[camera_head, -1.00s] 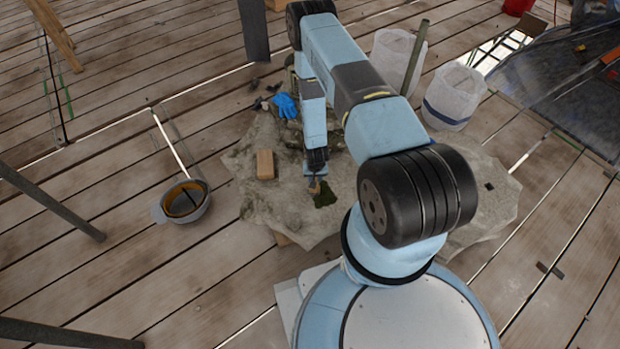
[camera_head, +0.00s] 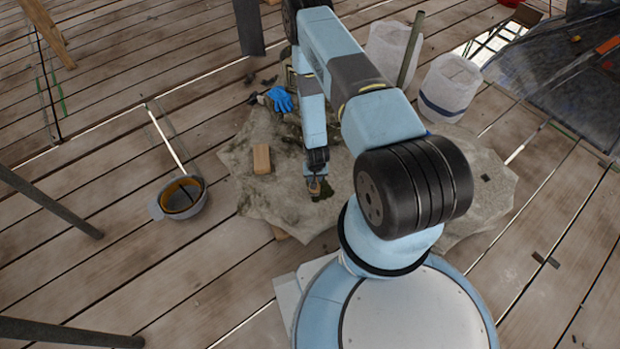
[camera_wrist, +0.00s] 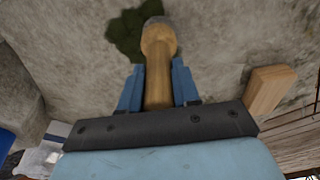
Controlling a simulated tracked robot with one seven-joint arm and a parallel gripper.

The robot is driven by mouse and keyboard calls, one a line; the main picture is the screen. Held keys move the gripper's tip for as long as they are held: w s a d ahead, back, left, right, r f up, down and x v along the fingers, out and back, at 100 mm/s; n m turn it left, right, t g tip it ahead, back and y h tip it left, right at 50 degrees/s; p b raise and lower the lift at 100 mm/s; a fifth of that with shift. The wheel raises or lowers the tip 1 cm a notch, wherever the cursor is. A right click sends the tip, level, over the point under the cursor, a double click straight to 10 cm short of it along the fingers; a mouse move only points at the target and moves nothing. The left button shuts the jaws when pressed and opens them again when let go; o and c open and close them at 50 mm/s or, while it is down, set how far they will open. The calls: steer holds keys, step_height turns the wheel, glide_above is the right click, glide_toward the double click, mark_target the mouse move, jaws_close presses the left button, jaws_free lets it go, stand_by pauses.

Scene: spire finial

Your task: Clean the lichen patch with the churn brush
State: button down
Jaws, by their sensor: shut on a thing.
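My gripper (camera_wrist: 158,88) is shut on the wooden handle of the churn brush (camera_wrist: 158,50), which sits between the two blue fingers in the wrist view. The brush's rounded end lies over the edge of the dark green lichen patch (camera_wrist: 126,32); I cannot tell whether its bristles touch the surface. In the head view the brush (camera_head: 314,186) is small below my gripper (camera_head: 317,172), over the lichen patch (camera_head: 324,190). The patch lies on a pale grey stone slab or sheet (camera_head: 262,205), partly hidden by the brush and my arm.
A wooden block (camera_head: 261,159) lies left of my gripper, with a blue glove (camera_head: 279,99) farther back. Planks at left are mostly clear.

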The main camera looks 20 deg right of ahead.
steer(key=shift+s, duration=0.95)
steer(key=shift+s+d, duration=0.15)
steer(key=shift+s, duration=1.25)
steer(key=shift+d, duration=0.1)
steer(key=shift+s+d, duration=0.2)
steer(key=shift+d, duration=0.65)
steer(key=shift+w, duration=0.1)
